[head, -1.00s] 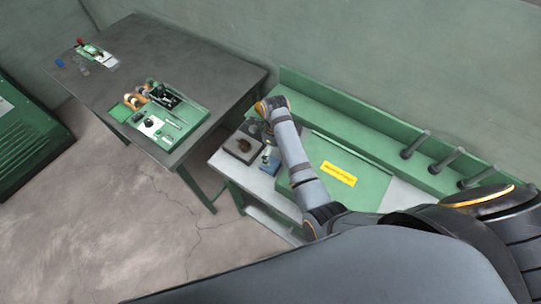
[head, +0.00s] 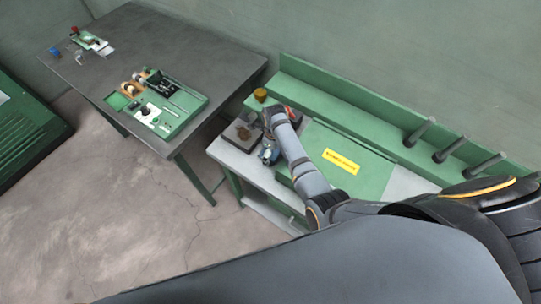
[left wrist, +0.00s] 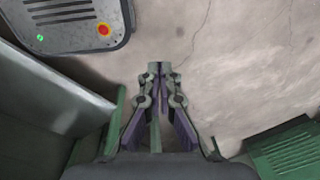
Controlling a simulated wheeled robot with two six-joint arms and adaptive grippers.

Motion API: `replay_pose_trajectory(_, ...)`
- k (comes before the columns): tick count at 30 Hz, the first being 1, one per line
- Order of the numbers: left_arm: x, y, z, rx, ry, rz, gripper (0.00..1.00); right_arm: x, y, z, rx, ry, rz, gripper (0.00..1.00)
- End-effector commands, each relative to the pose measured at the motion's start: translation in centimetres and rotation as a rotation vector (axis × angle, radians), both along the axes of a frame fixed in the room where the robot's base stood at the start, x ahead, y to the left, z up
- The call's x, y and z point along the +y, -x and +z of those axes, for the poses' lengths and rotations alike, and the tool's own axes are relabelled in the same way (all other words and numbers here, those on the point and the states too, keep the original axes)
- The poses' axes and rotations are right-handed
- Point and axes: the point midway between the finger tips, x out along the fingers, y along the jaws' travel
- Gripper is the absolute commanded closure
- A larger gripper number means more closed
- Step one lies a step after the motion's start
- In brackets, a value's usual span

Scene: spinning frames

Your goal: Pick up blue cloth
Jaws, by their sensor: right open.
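A small blue item (head: 269,155), which looks like the blue cloth, lies on the pale bench (head: 234,158) in the head view. My right gripper (head: 269,139) is over it, at the end of the grey arm, and partly covers it. The gripper is open; its fingers are small and hard to make out, and I cannot tell whether they touch the blue item. My left gripper (left wrist: 158,68) shows in the left wrist view with its fingertips together and nothing between them, above the concrete floor.
A box with a brown lump (head: 241,133) stands left of my right gripper. A yellow-orange pot (head: 260,95) and a red item (head: 291,114) are behind it. A green board (head: 350,190) lies to the right. The dark table (head: 190,55) holds a green tool tray (head: 178,125).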

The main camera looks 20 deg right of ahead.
Motion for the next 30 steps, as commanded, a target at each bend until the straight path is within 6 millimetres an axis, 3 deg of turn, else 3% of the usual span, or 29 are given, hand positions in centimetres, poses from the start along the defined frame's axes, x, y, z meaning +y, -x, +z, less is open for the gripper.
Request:
replay_pose_trajectory(3, 0.0, -0.2, 0.2, -0.003, 0.000, 0.000, 1.00, 0.0, 0.0, 0.2, 0.000, 0.000, 0.000, 0.10)
replay_pose_trajectory(15, 0.0, -1.4, 0.3, -0.022, 0.001, -0.001, 1.00, 0.0, 0.0, 0.2, 0.000, 0.000, 0.000, 0.61)
replay_pose_trajectory(23, 0.0, -1.3, 0.4, -0.021, 0.000, -0.001, 1.00, 0.0, 0.0, 0.3, 0.000, 0.000, 0.001, 0.61)
replay_pose_trajectory(30, 0.0, -1.2, 1.8, -0.019, 0.000, 0.000, 1.00, -0.3, -0.1, 1.7, 0.000, 0.001, 0.006, 0.61)
